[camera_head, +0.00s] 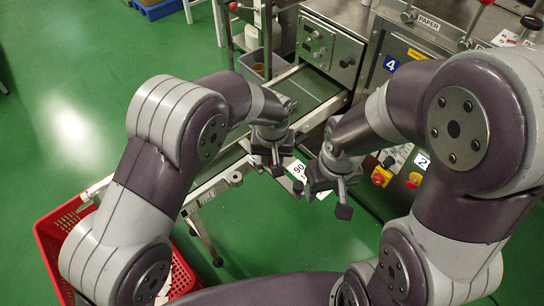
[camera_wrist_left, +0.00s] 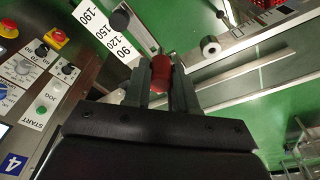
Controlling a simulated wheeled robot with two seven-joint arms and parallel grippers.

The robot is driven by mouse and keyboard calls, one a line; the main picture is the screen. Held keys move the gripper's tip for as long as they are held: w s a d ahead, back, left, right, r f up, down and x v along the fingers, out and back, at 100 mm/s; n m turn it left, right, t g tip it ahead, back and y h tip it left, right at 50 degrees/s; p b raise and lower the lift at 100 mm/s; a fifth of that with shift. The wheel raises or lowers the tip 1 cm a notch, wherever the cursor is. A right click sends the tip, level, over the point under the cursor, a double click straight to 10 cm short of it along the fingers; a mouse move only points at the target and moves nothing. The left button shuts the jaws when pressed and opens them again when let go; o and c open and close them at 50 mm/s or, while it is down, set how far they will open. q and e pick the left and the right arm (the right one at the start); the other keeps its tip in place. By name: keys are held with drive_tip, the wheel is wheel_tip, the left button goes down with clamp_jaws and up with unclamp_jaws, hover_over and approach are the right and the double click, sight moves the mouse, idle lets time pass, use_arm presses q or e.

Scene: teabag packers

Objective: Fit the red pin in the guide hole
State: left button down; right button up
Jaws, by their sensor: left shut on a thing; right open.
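The red pin (camera_wrist_left: 160,72) is a short red cylinder between the fingers of my left gripper (camera_wrist_left: 162,88) in the left wrist view. In the head view my left gripper (camera_head: 277,166) hangs near the conveyor's side frame; I cannot make out the pin there. A pale round part with a dark centre (camera_wrist_left: 211,46) lies just right of the pin in the wrist view. I cannot tell whether it is the guide hole. My right gripper (camera_head: 321,199) is open and empty, right of the left one.
A white number scale (camera_wrist_left: 103,32) is left of the pin. The conveyor (camera_head: 308,92) runs behind my grippers. A control panel with red-and-yellow buttons (camera_head: 381,176) stands close on the right. A red crate (camera_head: 50,236) is at lower left. Green floor is open at left.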

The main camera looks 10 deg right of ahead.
use_arm(q)
drive_tip(key=shift+r+p, duration=2.25)
drive_tip(key=shift+r, duration=0.5)
